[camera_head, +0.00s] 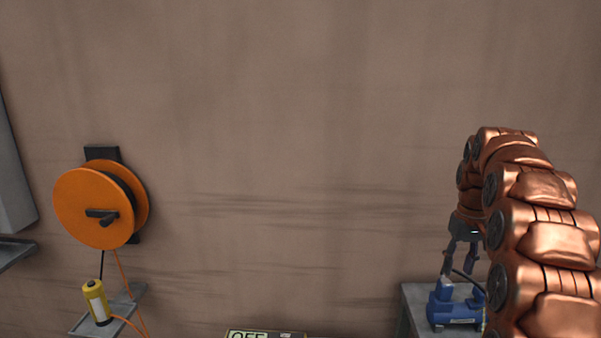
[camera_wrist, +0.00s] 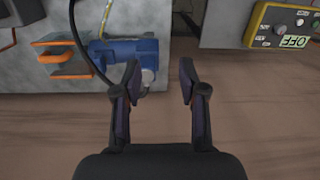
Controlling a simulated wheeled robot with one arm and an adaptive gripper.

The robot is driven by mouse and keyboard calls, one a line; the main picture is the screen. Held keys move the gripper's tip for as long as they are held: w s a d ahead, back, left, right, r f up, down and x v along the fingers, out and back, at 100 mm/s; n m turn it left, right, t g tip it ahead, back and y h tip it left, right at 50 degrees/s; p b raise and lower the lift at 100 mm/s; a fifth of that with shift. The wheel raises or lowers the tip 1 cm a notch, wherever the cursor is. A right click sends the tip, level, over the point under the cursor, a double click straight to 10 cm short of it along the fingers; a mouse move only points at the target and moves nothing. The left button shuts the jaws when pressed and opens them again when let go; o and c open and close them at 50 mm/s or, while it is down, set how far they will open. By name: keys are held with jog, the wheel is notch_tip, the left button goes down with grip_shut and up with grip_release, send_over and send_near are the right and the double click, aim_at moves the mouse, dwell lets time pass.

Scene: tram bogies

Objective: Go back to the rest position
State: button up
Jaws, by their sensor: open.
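My gripper (camera_head: 461,258) hangs from the end of my copper-coloured arm at the right of the head view. It is over a blue device (camera_head: 455,304) that stands on a grey surface (camera_head: 414,312). In the wrist view my gripper (camera_wrist: 165,82) has its two dark fingers apart, with nothing between them. The blue device (camera_wrist: 122,53) shows in the wrist view just beyond the left fingertip, with a black cable beside it. Whether the finger touches the device I cannot tell.
An orange reel (camera_head: 88,207) hangs on the brown wall at the left. A yellow cylinder (camera_head: 96,303) stands on a small grey shelf (camera_head: 130,302) below it. A yellow meter reading OFF (camera_wrist: 281,27) is at the upper right of the wrist view. The wall's middle is bare.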

jog(key=s+a+p, duration=0.1)
jog(key=s+a, duration=0.4)
jog(key=s, duration=0.4)
jog(key=s+a+g, duration=0.1)
jog(key=s+a, duration=0.5)
jog(key=s, duration=0.3)
jog(key=s+a+p, duration=0.1)
jog(key=s+a, duration=0.4)
jog(key=s, duration=0.4)
jog(key=s+a+f, duration=0.1)
jog(key=s+f, duration=0.1)
jog(key=s, duration=0.4)
jog(key=s+a+f, duration=0.1)
jog(key=s+f, duration=0.1)
jog(key=s, duration=0.4)
jog(key=shift+s+a+p, duration=0.15)
jog(key=shift+a+p, duration=0.1)
jog(key=shift+p, duration=0.05)
jog(key=shift+d, duration=0.15)
